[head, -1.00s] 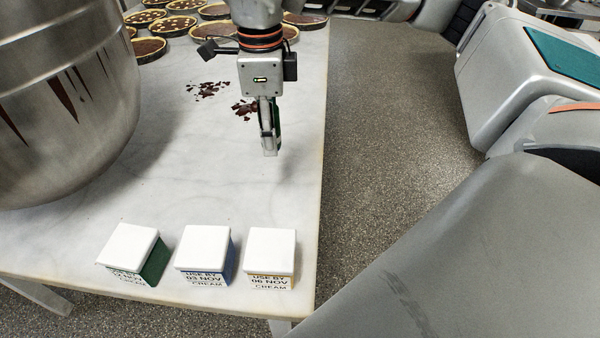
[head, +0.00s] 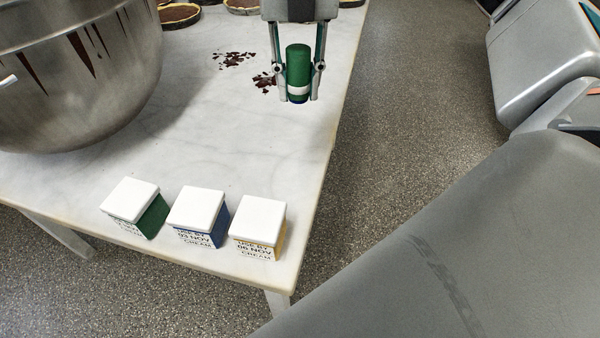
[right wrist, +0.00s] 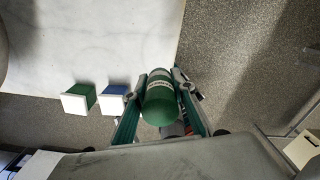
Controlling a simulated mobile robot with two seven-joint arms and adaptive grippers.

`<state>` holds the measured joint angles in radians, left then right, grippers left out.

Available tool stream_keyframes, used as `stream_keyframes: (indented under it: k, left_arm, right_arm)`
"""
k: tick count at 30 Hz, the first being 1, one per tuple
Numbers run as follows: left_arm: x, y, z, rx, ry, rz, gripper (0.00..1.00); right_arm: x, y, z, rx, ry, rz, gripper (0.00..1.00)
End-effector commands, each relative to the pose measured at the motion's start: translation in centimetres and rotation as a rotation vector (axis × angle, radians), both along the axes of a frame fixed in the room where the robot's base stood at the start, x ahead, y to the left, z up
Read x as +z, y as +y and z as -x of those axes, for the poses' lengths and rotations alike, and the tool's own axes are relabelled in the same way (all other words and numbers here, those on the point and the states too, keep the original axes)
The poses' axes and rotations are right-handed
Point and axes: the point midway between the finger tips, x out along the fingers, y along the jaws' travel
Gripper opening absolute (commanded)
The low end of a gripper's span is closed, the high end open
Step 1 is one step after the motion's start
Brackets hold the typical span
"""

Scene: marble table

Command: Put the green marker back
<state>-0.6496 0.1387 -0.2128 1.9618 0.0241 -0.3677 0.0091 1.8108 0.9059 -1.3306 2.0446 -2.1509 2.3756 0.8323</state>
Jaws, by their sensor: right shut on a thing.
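My left gripper is not in view.
Three white-topped cream boxes stand in a row at the table's front: green-sided (head: 135,206), blue-sided (head: 199,215) and yellow-sided (head: 258,228). A steel bowl (head: 80,85) fills the left. Dark crumbs (head: 233,60) and tarts (head: 180,14) lie behind. The middle of the marble table (head: 190,150) is clear.

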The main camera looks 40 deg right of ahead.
Motion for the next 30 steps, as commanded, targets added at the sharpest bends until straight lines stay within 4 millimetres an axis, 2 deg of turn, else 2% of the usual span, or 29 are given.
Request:
stream_keyframes:
  k: [7, 11, 18, 24, 30]
  left_arm:
    - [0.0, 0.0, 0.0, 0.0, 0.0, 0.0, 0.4]
    - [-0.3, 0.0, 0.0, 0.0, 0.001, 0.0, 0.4]
    - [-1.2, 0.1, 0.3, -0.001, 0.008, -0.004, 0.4]
    - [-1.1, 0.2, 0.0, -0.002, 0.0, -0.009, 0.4]
    - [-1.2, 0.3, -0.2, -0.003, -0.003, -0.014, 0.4]
  right_arm:
    - [-0.1, 0.0, 0.0, 0.0, 0.0, 0.0, 0.0]
    - [-1.4, 0.0, 0.0, 0.002, 0.003, 0.001, 0.0]
    - [-7.1, 0.0, 0.1, 0.003, 0.006, 0.001, 0.0]
    - [-11.8, 0.0, 0.2, 0.003, 0.007, 0.0, 0.0]
    - [-15.1, 0.0, 0.1, 0.002, 0.004, 0.0, 0.0]
